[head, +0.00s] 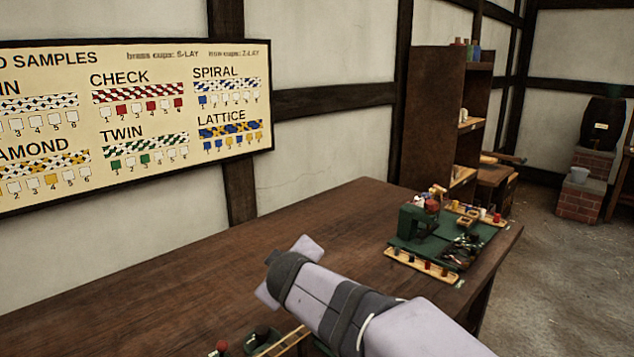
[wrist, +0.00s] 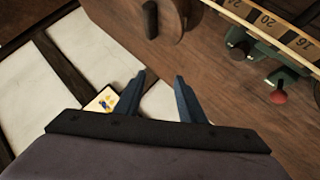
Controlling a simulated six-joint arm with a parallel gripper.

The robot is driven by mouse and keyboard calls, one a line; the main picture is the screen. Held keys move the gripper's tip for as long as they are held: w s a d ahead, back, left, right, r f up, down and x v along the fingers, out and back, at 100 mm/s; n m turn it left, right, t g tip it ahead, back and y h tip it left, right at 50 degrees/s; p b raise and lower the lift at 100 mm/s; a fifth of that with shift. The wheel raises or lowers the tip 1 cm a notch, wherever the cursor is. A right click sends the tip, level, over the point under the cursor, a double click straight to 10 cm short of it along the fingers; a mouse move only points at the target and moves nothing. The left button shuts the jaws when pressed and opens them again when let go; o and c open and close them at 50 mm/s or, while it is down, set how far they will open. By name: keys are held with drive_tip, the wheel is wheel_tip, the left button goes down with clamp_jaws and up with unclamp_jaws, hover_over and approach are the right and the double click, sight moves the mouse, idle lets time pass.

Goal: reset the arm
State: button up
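My gripper (wrist: 160,76) shows in the wrist view with its two dark fingers well apart and nothing between them. It is open and touches nothing that I can see. In the head view my arm reaches in from the bottom right over the wooden table, and I cannot make out the fingers there.
The wooden table (head: 190,270) is mostly bare. A green bench block (head: 414,222) with small parts stands at its far right. A numbered wooden scale (wrist: 267,20) and a red knob (wrist: 278,97) lie near the gripper. A sample board (head: 235,95) hangs on the wall.

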drive_tip(key=d+r+m+h, duration=0.1)
drive_tip(key=d+m+h, duration=0.1)
drive_tip(key=d+m, duration=1.05)
drive_tip(key=s+d+f+n+g+h+p, duration=0.1)
drive_tip(key=s+d+f+g, duration=0.2)
drive_tip(key=s+d+f, duration=0.3)
drive_tip(key=s+d+f+n+g+p, duration=0.1)
drive_tip(key=s+d+f+g, duration=0.25)
drive_tip(key=s+f, duration=0.55)
drive_tip(key=s+f+g+y+p, duration=0.1)
drive_tip(key=s+f+g+p, duration=0.35)
drive_tip(key=s, duration=1.25)
wheel_tip(320, 180, up, 11)
drive_tip(key=p, duration=1.1)
drive_tip(key=shift+w+a+r, duration=0.15)
drive_tip(key=shift+w+a, duration=0.15)
drive_tip(key=shift+a, duration=0.1)
